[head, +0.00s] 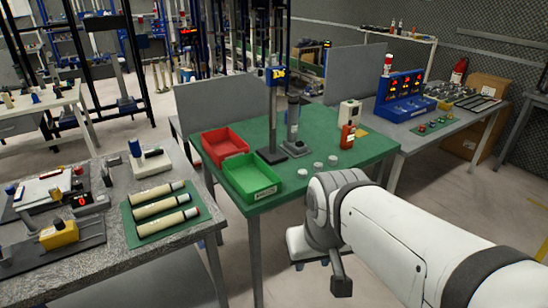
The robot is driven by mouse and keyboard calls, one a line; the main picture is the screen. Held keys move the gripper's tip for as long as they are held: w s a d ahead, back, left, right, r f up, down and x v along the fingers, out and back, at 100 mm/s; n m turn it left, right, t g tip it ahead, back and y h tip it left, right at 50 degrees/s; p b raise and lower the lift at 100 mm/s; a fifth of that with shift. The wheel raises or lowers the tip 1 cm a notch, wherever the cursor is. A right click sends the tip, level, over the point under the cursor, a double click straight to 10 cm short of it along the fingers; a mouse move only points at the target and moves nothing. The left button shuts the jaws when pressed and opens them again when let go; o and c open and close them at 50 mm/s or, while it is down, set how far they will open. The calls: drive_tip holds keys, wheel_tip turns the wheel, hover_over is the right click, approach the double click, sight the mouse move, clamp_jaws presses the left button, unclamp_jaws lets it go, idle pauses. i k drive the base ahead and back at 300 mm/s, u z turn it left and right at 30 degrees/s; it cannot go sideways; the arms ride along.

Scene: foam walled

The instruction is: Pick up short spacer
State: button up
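Three small white round pieces stand in a slanting row on the green table, near its front: a right one (333,159), a middle one (318,166) and a left one (302,172). They look like spacers, but at this size I cannot tell which is the short one. My white arm reaches in from the lower right, its wrist in front of the table's front edge. A dark part of my gripper (341,286) shows below the wrist. The fingertips are not clearly seen, so I cannot tell whether it is open or shut. No gripper part touches the pieces.
A red bin (224,146) and a green bin (252,177) sit left on the green table (283,191). A grey bench (155,236) is at left.

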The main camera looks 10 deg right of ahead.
sight(303, 174)
drive_tip(key=z, duration=0.05)
drive_tip(key=i, duration=1)
drive_tip(key=u, duration=0.05)
